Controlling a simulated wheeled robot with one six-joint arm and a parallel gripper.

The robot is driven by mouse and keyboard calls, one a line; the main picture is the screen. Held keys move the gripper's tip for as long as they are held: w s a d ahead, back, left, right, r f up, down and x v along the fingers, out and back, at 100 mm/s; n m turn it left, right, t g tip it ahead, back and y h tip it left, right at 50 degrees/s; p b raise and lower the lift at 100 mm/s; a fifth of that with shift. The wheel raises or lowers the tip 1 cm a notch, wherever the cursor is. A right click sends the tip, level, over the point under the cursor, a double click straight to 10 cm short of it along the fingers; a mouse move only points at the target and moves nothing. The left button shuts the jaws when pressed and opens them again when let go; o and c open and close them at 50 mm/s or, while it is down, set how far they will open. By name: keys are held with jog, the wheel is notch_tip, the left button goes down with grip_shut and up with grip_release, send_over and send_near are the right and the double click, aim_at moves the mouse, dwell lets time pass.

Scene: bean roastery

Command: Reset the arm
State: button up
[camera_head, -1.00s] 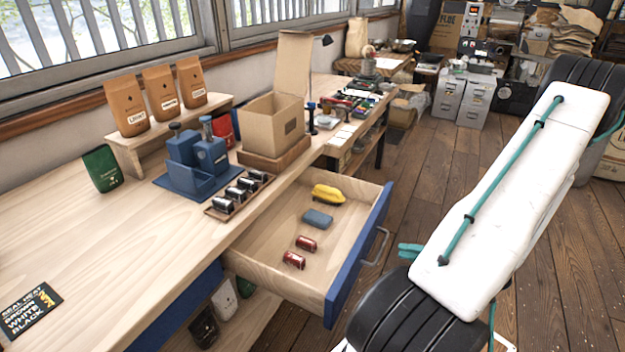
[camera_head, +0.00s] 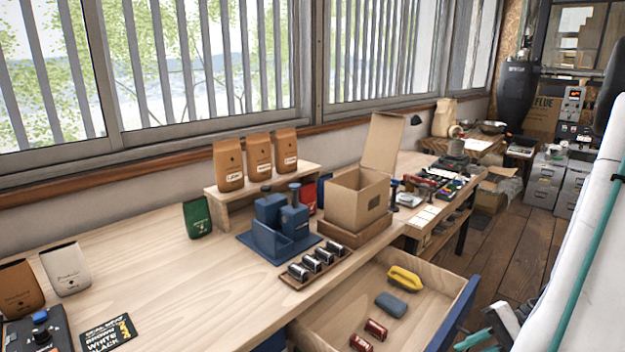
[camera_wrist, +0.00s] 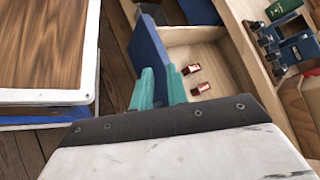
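In the head view my white arm fills the right edge, and teal finger parts show at the bottom right, beside the drawer front (camera_head: 457,316).
The open drawer holds a yellow item (camera_head: 404,278), a blue-grey block (camera_head: 391,304) and two red cans (camera_head: 376,329). The worktop (camera_head: 160,258) carries a blue station (camera_head: 282,228), an open carton (camera_head: 352,207) and several bags. Free floor (camera_head: 507,245) lies right of the bench.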

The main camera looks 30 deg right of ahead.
jog(key=w+a+r+n+g+h, duration=0.1)
jog(key=a+r+n+g+h, duration=0.2)
jog(key=a+r+n+h, duration=0.8)
jog(key=a+r+n, duration=0.2)
jog(key=a+r, duration=0.8)
jog(key=a, duration=0.1)
jog(key=shift+r+n, duration=0.35)
jog(key=shift+n, duration=0.05)
